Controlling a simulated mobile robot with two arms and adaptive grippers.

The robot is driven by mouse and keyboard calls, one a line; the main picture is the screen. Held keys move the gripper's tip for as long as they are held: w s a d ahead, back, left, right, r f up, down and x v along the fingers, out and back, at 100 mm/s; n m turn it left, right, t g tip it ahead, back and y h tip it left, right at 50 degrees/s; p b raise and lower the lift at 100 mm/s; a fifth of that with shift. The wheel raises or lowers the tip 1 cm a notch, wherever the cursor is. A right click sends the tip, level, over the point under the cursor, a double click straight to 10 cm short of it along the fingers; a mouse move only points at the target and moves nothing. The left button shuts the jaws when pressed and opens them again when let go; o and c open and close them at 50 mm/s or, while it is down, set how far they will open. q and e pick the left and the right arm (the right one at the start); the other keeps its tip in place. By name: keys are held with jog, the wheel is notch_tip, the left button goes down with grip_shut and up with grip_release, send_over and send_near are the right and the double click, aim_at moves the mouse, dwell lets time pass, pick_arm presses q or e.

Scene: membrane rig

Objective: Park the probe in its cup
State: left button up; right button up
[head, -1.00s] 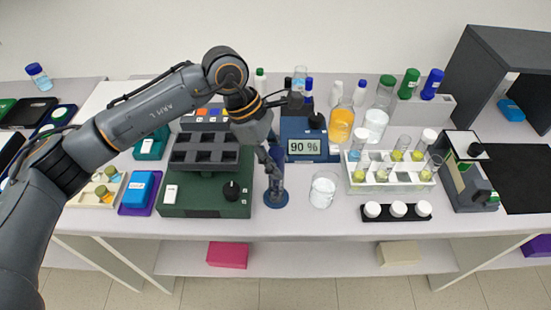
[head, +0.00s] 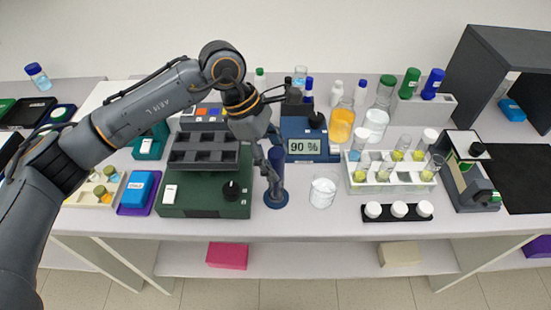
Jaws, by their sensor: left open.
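A tall dark blue cup (head: 277,185) on a round base stands upright on the bench, in front of the blue meter (head: 305,147), whose display reads 90 %. My left gripper (head: 268,166) is open and points down just left of the upper part of the cup. I cannot tell whether its fingers touch the cup. I cannot make out the probe as a separate thing; whether it stands inside the cup is not clear. My right gripper is not in view.
A green device (head: 206,195) with a black knob stands close on the left. Bottles stand behind. The bench front edge is clear.

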pick_arm(q)
jog(key=v, duration=1.1)
